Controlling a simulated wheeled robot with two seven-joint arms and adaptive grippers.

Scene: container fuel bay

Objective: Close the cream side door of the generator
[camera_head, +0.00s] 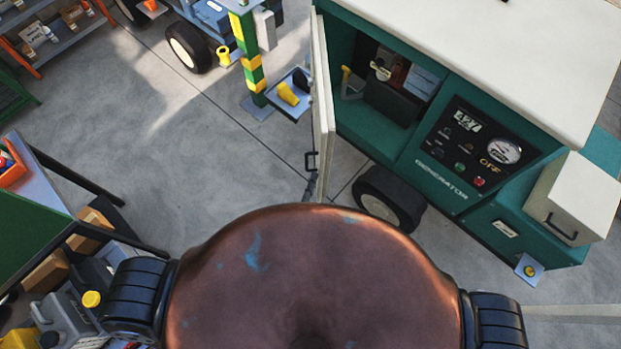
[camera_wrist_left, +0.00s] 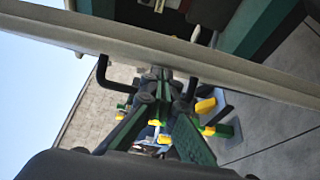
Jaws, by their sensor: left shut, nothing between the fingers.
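The generator (camera_head: 430,185) is a green cabinet with a cream top, at the right of the head view. Its cream side door (camera_head: 320,90) stands open, seen nearly edge-on, and the compartment behind it is exposed. The door has a black handle (camera_head: 312,160) near its lower end. My left gripper (camera_head: 311,186) is shut and empty, just below the handle in the head view. In the left wrist view, the closed fingertips (camera_wrist_left: 158,78) are at the handle (camera_wrist_left: 101,75), close to the door (camera_wrist_left: 180,50); contact cannot be told. My right gripper is not in view.
A green post with yellow bands (camera_head: 250,60) and a small shelf (camera_head: 290,95) stand just left of the door. A black wheel (camera_head: 390,198) is under the generator. A workbench (camera_head: 50,180) is at the left. Open concrete floor lies between.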

